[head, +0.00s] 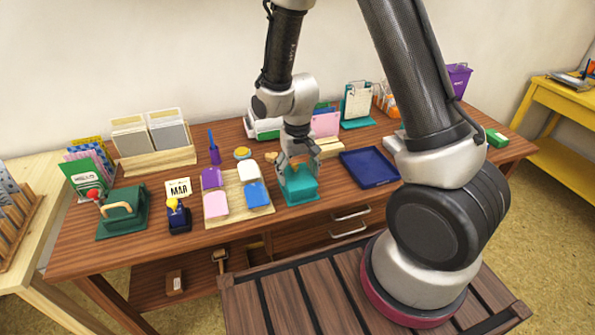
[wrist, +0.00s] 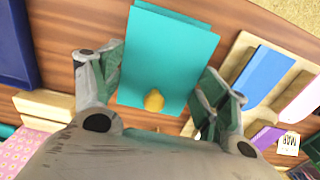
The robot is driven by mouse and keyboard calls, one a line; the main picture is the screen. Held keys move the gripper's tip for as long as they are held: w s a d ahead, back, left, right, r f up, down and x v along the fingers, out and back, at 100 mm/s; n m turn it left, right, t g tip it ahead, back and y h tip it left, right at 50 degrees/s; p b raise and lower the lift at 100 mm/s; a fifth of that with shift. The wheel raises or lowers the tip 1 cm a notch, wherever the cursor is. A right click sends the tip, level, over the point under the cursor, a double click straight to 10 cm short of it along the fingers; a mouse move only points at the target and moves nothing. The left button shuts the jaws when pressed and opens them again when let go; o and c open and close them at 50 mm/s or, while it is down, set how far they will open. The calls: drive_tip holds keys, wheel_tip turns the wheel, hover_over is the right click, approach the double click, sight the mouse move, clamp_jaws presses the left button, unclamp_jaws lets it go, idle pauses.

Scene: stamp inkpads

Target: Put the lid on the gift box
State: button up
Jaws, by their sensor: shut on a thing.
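A teal lid (wrist: 165,70) with a small yellow knob sits between the fingers of my gripper (wrist: 160,88), which is shut on its sides. In the head view my gripper (head: 298,162) is over the teal lid (head: 299,180) from above, near the middle of the table. A second teal surface, seemingly part of the gift box (wrist: 180,14), shows past the lid's edge in the wrist view. In the head view a wider teal edge (head: 300,200) shows under the lid. I cannot tell whether the lid touches the box or is fully seated.
A wooden board (head: 236,215) with colored pads lies close on the left, and a dark blue tray (head: 370,168) on the right. A green piece with a wooden handle (head: 123,214) stands farther left. Card holders (head: 156,155) stand at the back. My arm covers the table's right part.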

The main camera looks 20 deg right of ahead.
drive_tip(key=o, duration=0.9)
drive_tip(key=shift+o, duration=0.2)
drive_tip(key=shift+r, duration=3.55)
